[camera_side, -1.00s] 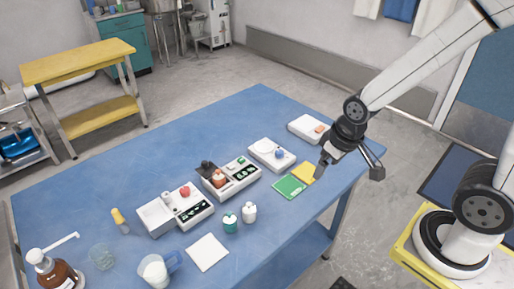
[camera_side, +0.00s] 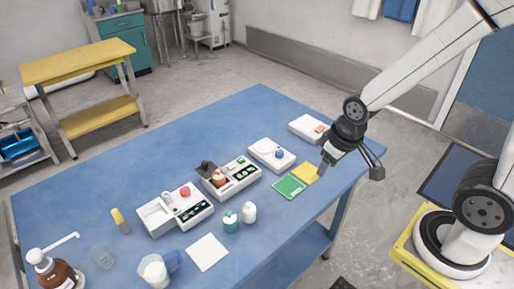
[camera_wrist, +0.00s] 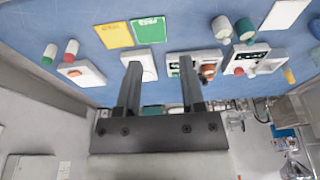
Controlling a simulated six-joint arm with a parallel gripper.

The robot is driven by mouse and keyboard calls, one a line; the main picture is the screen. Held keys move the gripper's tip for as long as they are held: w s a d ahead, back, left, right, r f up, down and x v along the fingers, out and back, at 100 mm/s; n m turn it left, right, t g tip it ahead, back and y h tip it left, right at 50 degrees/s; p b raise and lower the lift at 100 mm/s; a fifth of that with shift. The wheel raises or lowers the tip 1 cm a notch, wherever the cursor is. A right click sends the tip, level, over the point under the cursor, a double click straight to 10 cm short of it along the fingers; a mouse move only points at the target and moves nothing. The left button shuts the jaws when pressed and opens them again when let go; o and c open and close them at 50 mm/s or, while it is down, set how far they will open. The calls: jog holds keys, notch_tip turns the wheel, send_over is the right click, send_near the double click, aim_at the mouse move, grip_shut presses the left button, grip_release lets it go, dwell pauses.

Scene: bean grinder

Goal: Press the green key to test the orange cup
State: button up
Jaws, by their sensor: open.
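The orange cup (camera_side: 219,179) sits in the left part of a white device (camera_side: 243,183) in the middle of the blue table; a dark part stands behind it. A small green key (camera_side: 241,160) is on top of the same device, to the right of the cup. In the wrist view the device (camera_wrist: 195,54) is partly hidden behind one finger, and the orange cup (camera_wrist: 208,71) shows beside that finger. My gripper (camera_side: 349,170) is open and empty over the table's right end, well apart from the device. In the wrist view both fingers (camera_wrist: 160,65) are spread.
A white device with a red knob (camera_side: 185,191) stands left. A unit with a blue knob (camera_side: 280,154) and a white box (camera_side: 306,128) stand right. Green (camera_side: 289,187) and yellow (camera_side: 304,172) cards lie near my gripper. Two small bottles (camera_side: 249,212) stand in front. The back table area is clear.

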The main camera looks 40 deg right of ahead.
grip_shut()
dwell(1.4)
